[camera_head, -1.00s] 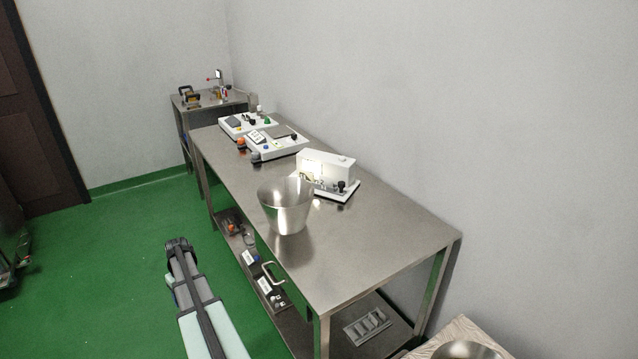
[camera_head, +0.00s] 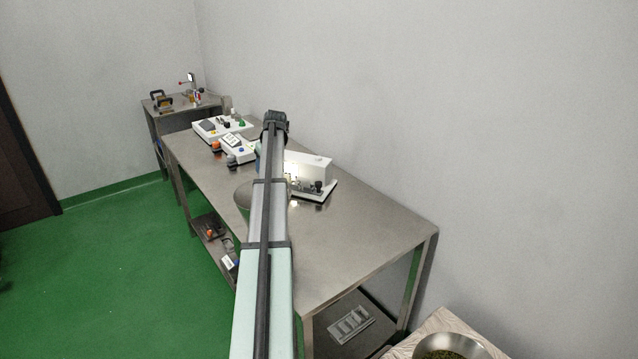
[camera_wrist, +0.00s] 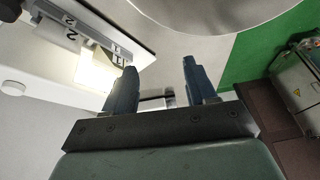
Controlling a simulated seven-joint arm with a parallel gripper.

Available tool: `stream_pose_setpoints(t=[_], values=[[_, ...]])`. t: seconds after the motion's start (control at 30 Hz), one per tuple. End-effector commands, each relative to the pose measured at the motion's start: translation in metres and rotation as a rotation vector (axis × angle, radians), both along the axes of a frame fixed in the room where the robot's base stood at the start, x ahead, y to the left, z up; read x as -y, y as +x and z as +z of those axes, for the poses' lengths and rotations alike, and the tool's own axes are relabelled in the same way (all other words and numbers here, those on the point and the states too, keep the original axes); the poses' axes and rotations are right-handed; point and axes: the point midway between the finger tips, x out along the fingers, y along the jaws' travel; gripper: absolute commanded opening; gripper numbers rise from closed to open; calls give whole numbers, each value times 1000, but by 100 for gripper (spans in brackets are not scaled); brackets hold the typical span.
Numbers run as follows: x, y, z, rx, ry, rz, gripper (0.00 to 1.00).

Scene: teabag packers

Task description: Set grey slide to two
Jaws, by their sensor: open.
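A white machine (camera_head: 312,168) with a lit front stands on the steel table, partly covered by my arm in the head view. In the wrist view its white body (camera_wrist: 50,105) lies at the left. A grey strip (camera_wrist: 92,34) with number labels, among them a 2, runs along it at the upper left; I cannot tell where the slide is set. My gripper (camera_wrist: 158,66) has two blue fingers apart with nothing between them, just right of the labelled strip, with no contact visible. In the head view the gripper is hidden behind my arm.
White control boxes (camera_head: 222,128) stand farther back. The table's near right part (camera_head: 365,230) is clear. A grey wall runs behind.

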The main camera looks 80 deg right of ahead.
Motion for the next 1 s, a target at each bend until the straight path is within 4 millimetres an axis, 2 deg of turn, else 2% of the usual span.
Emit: stream_pose_setpoints(t=[0.03, 0.2, 0.3, 0.4, 0.5, 0.6, 0.77, 1.0], values=[[10, -30, 7, 0, -10, -18, 56], [27, -116, 17, -4, -32, -53, 56], [32, -158, 21, -7, -43, -70, 56], [34, -188, 23, -11, -50, -82, 56], [35, -206, 24, -13, -54, -89, 56], [36, -214, 24, -14, -56, -90, 56], [39, -212, 12, -15, -55, -90, 56], [51, -203, -24, -15, -55, -90, 56]])
